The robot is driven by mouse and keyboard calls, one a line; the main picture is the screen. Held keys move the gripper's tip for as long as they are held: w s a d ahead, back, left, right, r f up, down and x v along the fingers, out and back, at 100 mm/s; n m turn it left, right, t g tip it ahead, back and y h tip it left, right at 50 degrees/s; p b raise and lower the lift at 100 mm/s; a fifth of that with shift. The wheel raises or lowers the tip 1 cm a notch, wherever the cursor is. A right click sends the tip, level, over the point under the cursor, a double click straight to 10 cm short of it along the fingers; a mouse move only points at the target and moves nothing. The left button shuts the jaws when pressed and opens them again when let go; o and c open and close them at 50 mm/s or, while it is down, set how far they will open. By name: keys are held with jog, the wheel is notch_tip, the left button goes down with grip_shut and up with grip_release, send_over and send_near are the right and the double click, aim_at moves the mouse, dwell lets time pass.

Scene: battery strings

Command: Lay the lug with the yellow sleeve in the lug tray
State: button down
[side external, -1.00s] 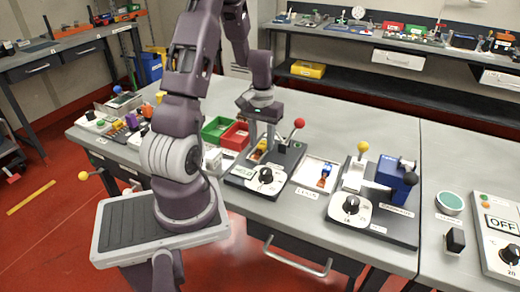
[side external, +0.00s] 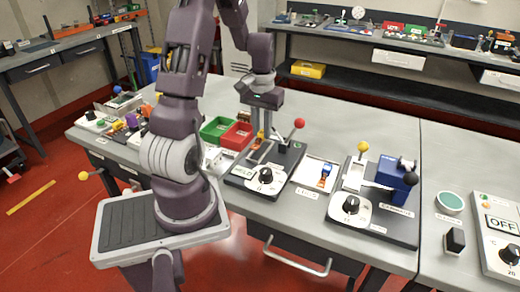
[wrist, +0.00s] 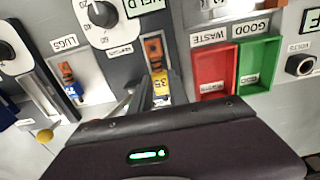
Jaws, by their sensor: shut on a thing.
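The lug with the yellow sleeve (wrist: 160,84) is between the jaws of my gripper (side external: 262,136), its orange-brown end pointing away from the gripper in the wrist view. My gripper is shut on it and holds it above the dark fixture (side external: 265,172) with the red-ball lever. The jaws hide part of the sleeve. The white lug tray (side external: 309,172), labelled LUGS, lies just right of that fixture; it shows at the left in the wrist view (wrist: 95,82). A lug with a blue sleeve (wrist: 71,84) lies in the tray, with bare tray beside it.
The red lever knob (side external: 299,123) stands up between my gripper and the tray. A red waste bin (wrist: 211,70) and a green good bin (wrist: 257,64) are on the other side. A blue machine with a yellow-knobbed lever (side external: 362,147) stands beyond the tray.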

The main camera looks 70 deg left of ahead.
jog(key=shift+r, duration=0.5)
